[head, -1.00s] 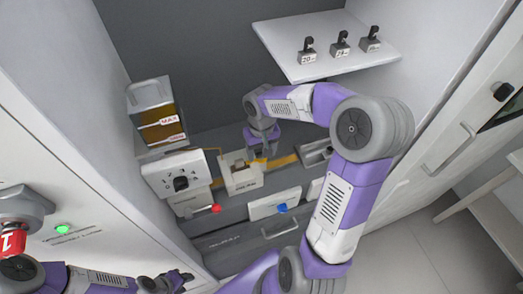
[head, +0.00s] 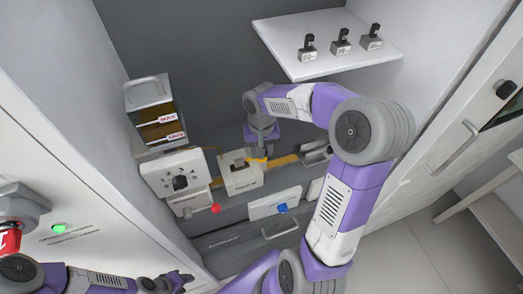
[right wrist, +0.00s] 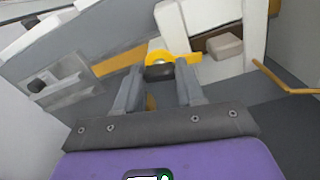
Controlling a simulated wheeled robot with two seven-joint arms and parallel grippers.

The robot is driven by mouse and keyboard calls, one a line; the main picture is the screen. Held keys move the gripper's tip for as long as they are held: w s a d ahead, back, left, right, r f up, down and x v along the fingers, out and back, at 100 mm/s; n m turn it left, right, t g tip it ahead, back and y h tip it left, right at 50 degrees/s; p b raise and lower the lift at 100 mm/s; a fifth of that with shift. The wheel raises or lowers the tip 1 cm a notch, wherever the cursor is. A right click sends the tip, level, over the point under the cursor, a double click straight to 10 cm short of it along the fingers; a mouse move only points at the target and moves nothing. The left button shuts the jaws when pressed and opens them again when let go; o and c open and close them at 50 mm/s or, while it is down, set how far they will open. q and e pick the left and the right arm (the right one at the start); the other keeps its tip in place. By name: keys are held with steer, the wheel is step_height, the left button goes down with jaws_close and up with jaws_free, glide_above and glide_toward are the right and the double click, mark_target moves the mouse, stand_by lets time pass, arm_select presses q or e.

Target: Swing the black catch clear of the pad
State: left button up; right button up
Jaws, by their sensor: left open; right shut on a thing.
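The black catch (right wrist: 159,72) shows in the right wrist view as a dark piece below a yellow rounded part. My right gripper (right wrist: 158,80) has one finger on each side of it and is shut on it. In the head view this gripper (head: 258,152) is beside the cream station (head: 240,178), and the catch is mostly hidden there. A pale brown block (right wrist: 224,46), which may be the pad, sits inside a white frame just right of the yellow part. My left gripper (head: 180,278) is open and empty at the lower left, away from the station.
A white box with a black knob (head: 180,182) stands left of the station. Red (head: 215,208) and blue (head: 282,208) knobs are in front. A shelf (head: 290,66) holds several small grey blocks with black tops. A cabinet wall (head: 60,160) is close on the left.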

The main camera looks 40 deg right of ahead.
steer(key=m+b, duration=0.1)
steer(key=m, duration=0.2)
steer(key=shift+m, duration=0.3)
steer(key=m, duration=0.3)
steer(key=shift+m, duration=0.3)
steer(key=m, duration=0.4)
steer(key=shift+m, duration=2.2)
steer(key=o, duration=1)
steer(key=shift+o, duration=0.2)
